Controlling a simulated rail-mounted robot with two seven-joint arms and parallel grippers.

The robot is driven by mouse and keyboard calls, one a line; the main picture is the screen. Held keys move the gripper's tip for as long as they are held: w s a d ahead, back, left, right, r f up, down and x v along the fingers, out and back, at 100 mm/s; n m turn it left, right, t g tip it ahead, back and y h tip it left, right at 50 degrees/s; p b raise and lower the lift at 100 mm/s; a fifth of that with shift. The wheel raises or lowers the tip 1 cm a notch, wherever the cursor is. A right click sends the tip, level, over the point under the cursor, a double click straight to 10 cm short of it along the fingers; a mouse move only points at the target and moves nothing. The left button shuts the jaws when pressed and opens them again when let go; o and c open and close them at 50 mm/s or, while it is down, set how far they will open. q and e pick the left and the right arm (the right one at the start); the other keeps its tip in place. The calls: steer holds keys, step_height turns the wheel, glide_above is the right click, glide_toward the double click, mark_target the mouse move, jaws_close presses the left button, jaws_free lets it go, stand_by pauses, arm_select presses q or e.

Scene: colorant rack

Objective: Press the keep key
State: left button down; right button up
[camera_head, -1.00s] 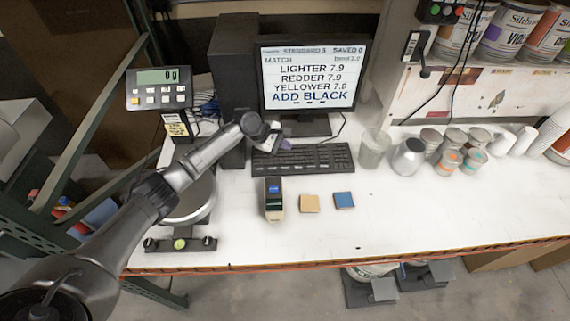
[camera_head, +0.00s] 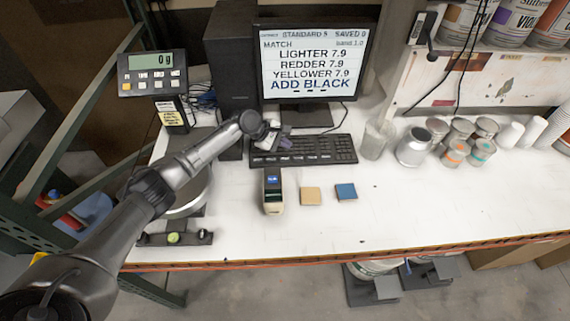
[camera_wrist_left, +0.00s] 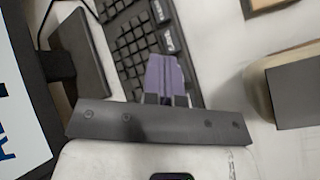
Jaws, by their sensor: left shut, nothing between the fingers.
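The black keyboard (camera_head: 318,150) lies on the white bench in front of the monitor (camera_head: 308,62). In the left wrist view the keyboard (camera_wrist_left: 130,45) runs up behind my fingers, and two of its keys carry white labels (camera_wrist_left: 166,24), too blurred to read. I cannot tell which key is the keep key. My left gripper (camera_head: 286,144) is over the left part of the keyboard. Its purple-grey fingers (camera_wrist_left: 166,72) are shut and empty, and hide some keys beneath them. Whether the tips touch a key cannot be told. My right gripper is not in view.
A handheld meter (camera_head: 273,190), a tan tile (camera_head: 310,196) and a blue tile (camera_head: 346,191) lie in front of the keyboard. A clear cup (camera_head: 375,138) and several cans (camera_head: 412,147) stand to its right. A scale display (camera_head: 152,73) is at left.

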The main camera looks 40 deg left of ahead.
mark_target(285, 159)
arm_select(q)
step_height(285, 159, down, 2)
steer(key=shift+f+b, duration=0.25)
steer(key=shift+b, duration=0.7)
steer(key=shift+f, duration=0.9)
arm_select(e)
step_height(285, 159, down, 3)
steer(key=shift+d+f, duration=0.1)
arm_select(q)
steer(key=shift+f, duration=0.25)
steer(key=shift+f, duration=0.25)
stand_by(0.3)
